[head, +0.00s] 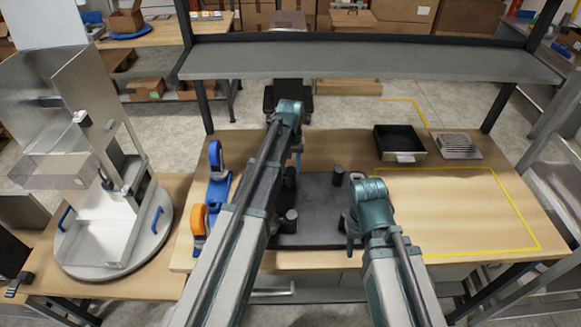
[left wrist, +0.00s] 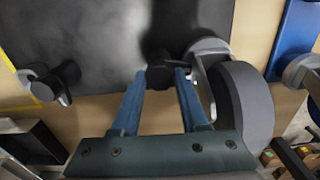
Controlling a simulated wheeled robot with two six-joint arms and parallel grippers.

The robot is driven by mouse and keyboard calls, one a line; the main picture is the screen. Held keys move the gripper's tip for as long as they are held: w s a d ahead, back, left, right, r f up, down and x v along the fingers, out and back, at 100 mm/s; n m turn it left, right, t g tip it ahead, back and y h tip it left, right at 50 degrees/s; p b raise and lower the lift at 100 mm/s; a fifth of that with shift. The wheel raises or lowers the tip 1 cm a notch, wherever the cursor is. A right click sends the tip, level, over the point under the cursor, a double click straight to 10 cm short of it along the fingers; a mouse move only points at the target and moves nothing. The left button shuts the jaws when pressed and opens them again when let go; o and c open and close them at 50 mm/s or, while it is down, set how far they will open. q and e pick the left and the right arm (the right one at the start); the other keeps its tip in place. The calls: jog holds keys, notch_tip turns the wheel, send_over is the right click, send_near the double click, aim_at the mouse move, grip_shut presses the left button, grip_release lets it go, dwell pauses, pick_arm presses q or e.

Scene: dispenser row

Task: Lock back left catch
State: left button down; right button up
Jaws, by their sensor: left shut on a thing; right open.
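A dark plate (head: 315,205) lies on the wooden table, with black catches near its corners. The back left catch (head: 291,177) is partly hidden by my left arm. My left gripper (head: 297,160) reaches down there from above. In the left wrist view, its blue fingers (left wrist: 160,78) are shut on the black knob of this catch (left wrist: 158,66). The back right catch (head: 338,175) stands free; it also shows in the left wrist view (left wrist: 52,85). A front left catch (head: 291,219) stands beside my left arm. My right gripper (head: 351,225) is open near the plate's right edge.
A blue holder (head: 217,188) with blue and orange round pieces stands left of the plate. A black tray (head: 399,143) and a slotted metal box (head: 459,146) are at the back right. The yellow-outlined table area at right is mostly clear. A shelf (head: 360,60) spans the back.

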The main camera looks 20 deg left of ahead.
aim_at(291, 170)
pick_arm(q)
jog(key=shift+n, duration=0.3)
jog(key=shift+c, duration=2.1)
grip_release()
jog(key=shift+r, duration=0.15)
notch_tip(291, 170, up, 14)
jog(key=p, duration=1.3)
jog(key=shift+f+p, duration=0.2)
jog(key=shift+p, duration=0.2)
